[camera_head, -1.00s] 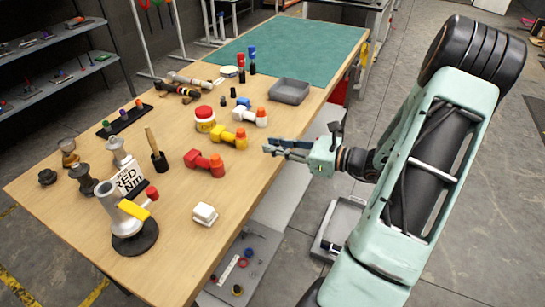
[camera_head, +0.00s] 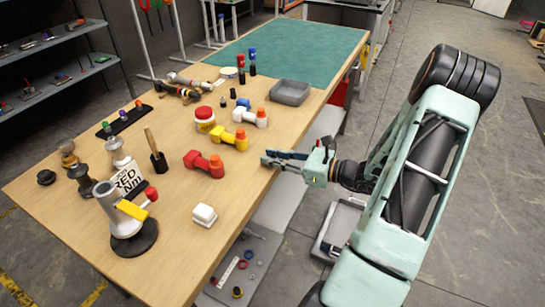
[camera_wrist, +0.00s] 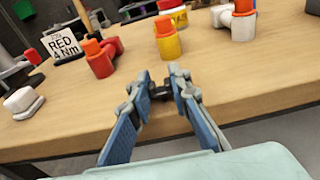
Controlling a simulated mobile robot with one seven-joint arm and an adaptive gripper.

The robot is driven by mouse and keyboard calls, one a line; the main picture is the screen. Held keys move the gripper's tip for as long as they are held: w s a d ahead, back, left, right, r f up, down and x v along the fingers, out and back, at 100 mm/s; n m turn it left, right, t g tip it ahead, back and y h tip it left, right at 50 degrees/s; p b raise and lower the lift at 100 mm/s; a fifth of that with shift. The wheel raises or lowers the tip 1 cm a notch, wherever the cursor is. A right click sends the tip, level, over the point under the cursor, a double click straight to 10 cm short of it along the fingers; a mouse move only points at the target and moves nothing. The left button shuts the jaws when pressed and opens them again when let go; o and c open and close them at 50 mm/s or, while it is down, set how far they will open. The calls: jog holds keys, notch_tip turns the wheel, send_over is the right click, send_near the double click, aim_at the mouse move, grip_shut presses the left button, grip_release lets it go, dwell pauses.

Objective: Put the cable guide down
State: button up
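My gripper (camera_head: 268,158) is at the right long edge of the wooden table (camera_head: 215,235), just right of the red tool. In the wrist view, the blue-padded fingers (camera_wrist: 162,92) close on a small dark piece, which I take to be the cable guide (camera_wrist: 162,91). It is mostly hidden between the fingertips, near the table's front edge. Whether it touches the wood cannot be told. In the head view the piece cannot be made out.
A red tool (camera_head: 204,163), a yellow tool (camera_head: 229,139) and a white tool (camera_head: 250,118) stand near the gripper. A white block (camera_head: 204,215) is nearer. A grey tray (camera_head: 290,92) sits by the green mat (camera_head: 300,40). Bare wood lies between the white block and red tool.

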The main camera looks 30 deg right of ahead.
jog(key=o, duration=0.4)
